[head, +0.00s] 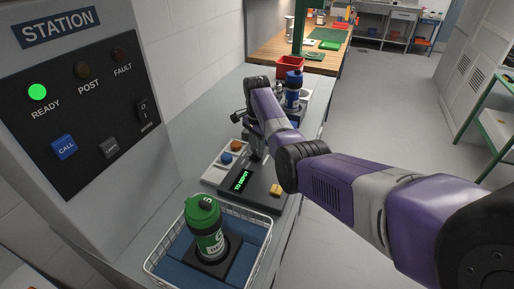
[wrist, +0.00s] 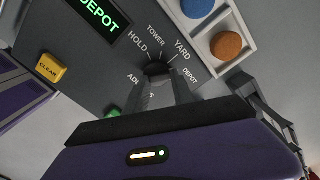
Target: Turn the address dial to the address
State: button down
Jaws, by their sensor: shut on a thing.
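The dark address dial (wrist: 156,68) is on the grey panel in the wrist view, ringed by labels HOLD, TOWER, YARD, DEPOT and one partly hidden label starting "AD". My gripper (wrist: 160,84) is shut on the dial; its fingers cover much of it, and I cannot tell where its pointer stands. The green-lit display (wrist: 97,18) shows DEPOT in the wrist view; in the head view the display (head: 241,181) reads TO DEPOT. In the head view my arm hides the dial.
A yellow CLEAR key (wrist: 50,69) and a green button (wrist: 113,111) are on the panel. Blue (wrist: 197,6) and orange (wrist: 226,46) discs sit in a pale tray beside it. A wire basket (head: 258,222) with a green canister (head: 204,228) stands in front. The station's READY lamp (head: 37,92) is lit green.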

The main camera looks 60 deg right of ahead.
jog(key=n+p, duration=0.1)
jog(key=n, duration=0.4)
jog(key=shift+w+a+r, duration=0.1)
jog(key=shift+w, duration=0.05)
jog(key=n+p, duration=0.1)
jog(key=n, duration=0.3)
jog(key=shift+a+n, duration=0.1)
jog(key=shift+n, duration=0.3)
jog(key=n+p, duration=0.1)
jog(key=n, duration=0.4)
jog(key=shift+a, duration=0.15)
jog(key=shift+a+n, duration=0.1)
jog(key=shift+n, duration=2.4)
jog(key=c, duration=1.1)
grip_release()
